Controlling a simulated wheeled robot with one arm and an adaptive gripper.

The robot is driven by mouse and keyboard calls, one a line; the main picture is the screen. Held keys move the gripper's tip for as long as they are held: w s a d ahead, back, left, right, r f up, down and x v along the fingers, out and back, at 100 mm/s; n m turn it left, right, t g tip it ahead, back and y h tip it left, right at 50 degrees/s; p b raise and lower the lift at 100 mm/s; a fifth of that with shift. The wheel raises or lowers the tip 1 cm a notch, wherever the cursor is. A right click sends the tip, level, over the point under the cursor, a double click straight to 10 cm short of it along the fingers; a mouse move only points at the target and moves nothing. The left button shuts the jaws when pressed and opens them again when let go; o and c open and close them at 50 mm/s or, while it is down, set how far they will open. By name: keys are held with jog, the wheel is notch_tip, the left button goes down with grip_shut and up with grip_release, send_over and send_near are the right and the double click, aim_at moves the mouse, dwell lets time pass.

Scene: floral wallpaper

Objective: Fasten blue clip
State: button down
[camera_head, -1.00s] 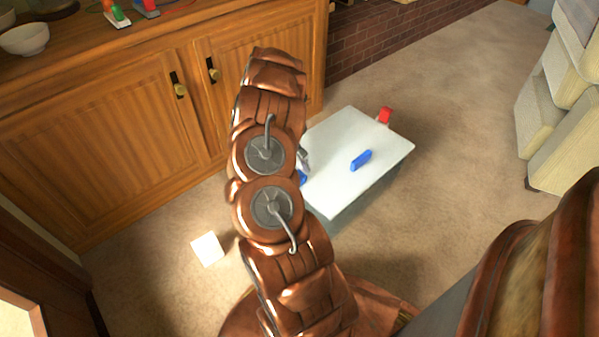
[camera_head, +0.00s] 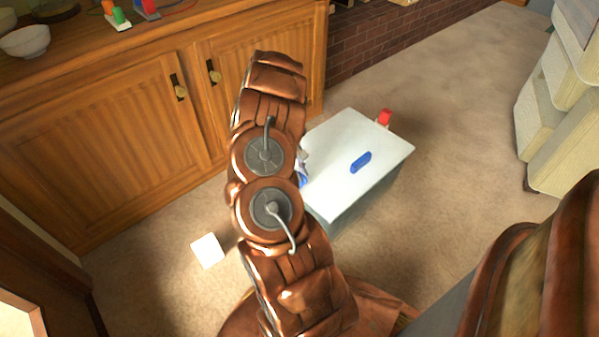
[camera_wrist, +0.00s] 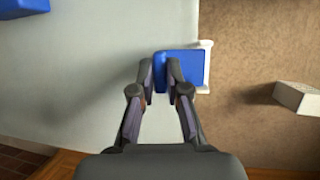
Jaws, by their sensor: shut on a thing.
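A white box (camera_head: 345,135) with a flat lid stands on the carpet; its top fills much of the left of the wrist view (camera_wrist: 75,85). A blue clip (camera_wrist: 192,66) lies at the box's edge, next to a white edge piece (camera_wrist: 204,85). My gripper (camera_wrist: 160,72) is shut on this blue clip. In the head view my arm hides most of the gripper, and only a bit of blue shows beside it. Whether the clip is latched cannot be told.
A blue handle-like piece (camera_head: 361,162) sits on the lid, and a red clip (camera_head: 385,117) is at the far edge. A white block (camera_head: 207,250) lies on the carpet. A wooden cabinet (camera_head: 110,130) stands behind, pale stacked blocks (camera_head: 560,130) at right.

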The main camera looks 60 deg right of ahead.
jog(key=shift+d+f+y+p, duration=0.2)
jog(key=shift+d+y+p, duration=0.05)
jog(key=shift+y+p, duration=0.4)
jog(key=shift+s+d+f+t+y, duration=0.2)
jog(key=shift+f+t+y, duration=0.1)
jog(key=shift+f, duration=0.1)
jog(key=shift+f+n+y+b, duration=0.1)
jog(key=shift+n+y+b, duration=0.2)
jog(key=shift+y+b, duration=0.1)
jog(key=shift+d, duration=0.15)
jog(key=c, duration=1.2)
grip_release()
jog(key=shift+o, duration=0.2)
jog(key=shift+w, duration=0.1)
jog(key=v, duration=1.2)
